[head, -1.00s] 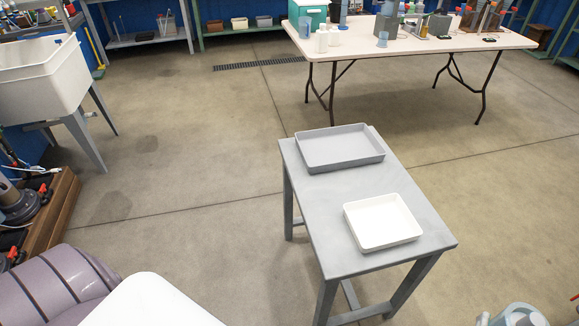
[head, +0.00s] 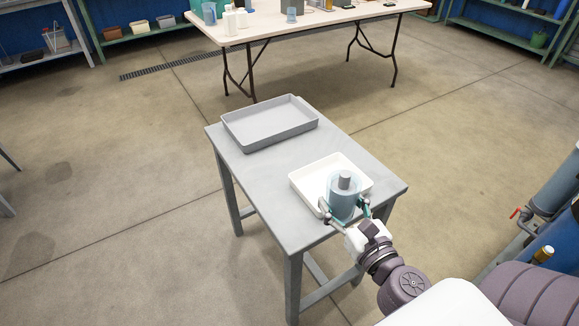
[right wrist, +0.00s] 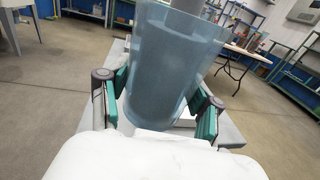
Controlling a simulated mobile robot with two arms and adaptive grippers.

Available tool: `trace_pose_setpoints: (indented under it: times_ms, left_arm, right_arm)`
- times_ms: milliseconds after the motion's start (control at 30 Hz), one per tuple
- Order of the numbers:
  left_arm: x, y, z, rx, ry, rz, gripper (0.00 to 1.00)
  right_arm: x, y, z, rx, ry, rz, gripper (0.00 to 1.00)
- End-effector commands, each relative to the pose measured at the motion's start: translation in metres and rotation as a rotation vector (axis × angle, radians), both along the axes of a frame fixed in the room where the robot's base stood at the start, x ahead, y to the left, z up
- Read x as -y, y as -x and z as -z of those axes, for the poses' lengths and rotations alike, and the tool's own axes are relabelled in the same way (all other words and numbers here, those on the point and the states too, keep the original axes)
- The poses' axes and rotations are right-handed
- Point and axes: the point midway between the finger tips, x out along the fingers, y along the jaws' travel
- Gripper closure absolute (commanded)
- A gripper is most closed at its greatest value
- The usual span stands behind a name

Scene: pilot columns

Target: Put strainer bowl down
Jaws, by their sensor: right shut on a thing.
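The strainer bowl (head: 341,203) is a tall, see-through blue vessel with a grey cylinder (head: 345,180) standing up inside it. My right gripper (head: 345,209) is shut on it, one finger on each side. In the head view it overlaps the near part of the white tray (head: 299,184) on the grey table; I cannot tell whether its base touches the tray. In the right wrist view the bowl (right wrist: 168,75) fills the middle between the green finger pads (right wrist: 162,105), and its base is hidden. My left gripper is not in view.
A grey tray (head: 240,139) lies at the far end of the small grey table (head: 250,185). A long pale table (head: 345,17) with containers stands behind. Pipework with a red valve handle (head: 516,214) is at the right. The floor to the left is clear.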

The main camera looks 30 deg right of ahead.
Motion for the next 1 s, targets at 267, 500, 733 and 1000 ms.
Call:
trace_pose_setpoints:
  times_ms: [267,500,733,1000]
  left_arm:
    - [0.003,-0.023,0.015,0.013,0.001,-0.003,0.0]
    - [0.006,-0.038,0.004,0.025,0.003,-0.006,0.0]
    - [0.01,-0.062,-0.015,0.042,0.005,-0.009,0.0]
    - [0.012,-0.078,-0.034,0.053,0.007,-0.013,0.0]
  right_arm:
    - [0.03,-0.009,0.02,0.014,-0.003,0.023,1.0]
    - [0.007,-0.033,0.039,0.019,-0.01,0.025,1.0]
    - [-0.029,-0.066,0.069,0.017,-0.008,0.026,1.0]
    - [-0.054,-0.088,0.088,0.016,-0.005,0.025,1.0]
